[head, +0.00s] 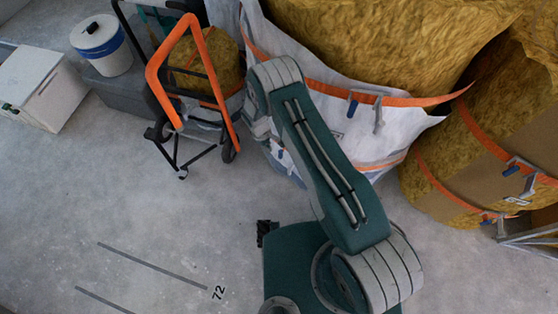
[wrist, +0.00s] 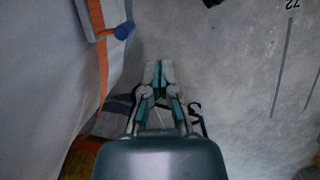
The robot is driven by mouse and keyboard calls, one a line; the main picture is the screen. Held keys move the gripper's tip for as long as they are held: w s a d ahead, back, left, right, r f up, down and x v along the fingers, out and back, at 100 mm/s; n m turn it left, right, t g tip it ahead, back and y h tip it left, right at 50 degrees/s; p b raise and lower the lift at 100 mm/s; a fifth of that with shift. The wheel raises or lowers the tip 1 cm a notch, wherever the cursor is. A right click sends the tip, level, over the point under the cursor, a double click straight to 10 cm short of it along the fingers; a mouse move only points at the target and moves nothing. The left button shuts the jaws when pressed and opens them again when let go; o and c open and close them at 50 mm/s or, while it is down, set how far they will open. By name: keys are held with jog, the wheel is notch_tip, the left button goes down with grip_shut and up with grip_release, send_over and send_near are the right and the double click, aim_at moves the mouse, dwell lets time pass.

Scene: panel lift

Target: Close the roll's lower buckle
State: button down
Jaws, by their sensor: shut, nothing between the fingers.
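A large yellow insulation roll (head: 360,35) in a white wrap (head: 335,125) stands at top centre in the head view. An orange strap (head: 395,100) crosses it, with a blue-and-grey buckle (head: 352,106) and a hanging grey piece. A lower orange strap runs near the wrap's bottom, mostly behind my arm; its buckle cannot be made out. In the wrist view an orange strap (wrist: 101,75) with a blue piece (wrist: 124,30) lies along pale wrap (wrist: 45,90), left of my gripper. My gripper (wrist: 158,70) is shut and empty, apart from the strap. The head view hides it.
Another yellow roll (head: 455,150) at right has orange straps and buckles (head: 518,166). An orange-framed cart (head: 205,65), a white bucket (head: 101,45) and a white box (head: 42,88) stand at upper left. The concrete floor (head: 110,215) is clear at lower left.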

jog(key=s+d+f, duration=0.3)
jog(key=d+f, duration=0.2)
jog(key=f, duration=0.4)
jog(key=shift+s+d+f, duration=0.15)
jog(key=shift+s+d, duration=0.1)
jog(key=shift+d, duration=0.05)
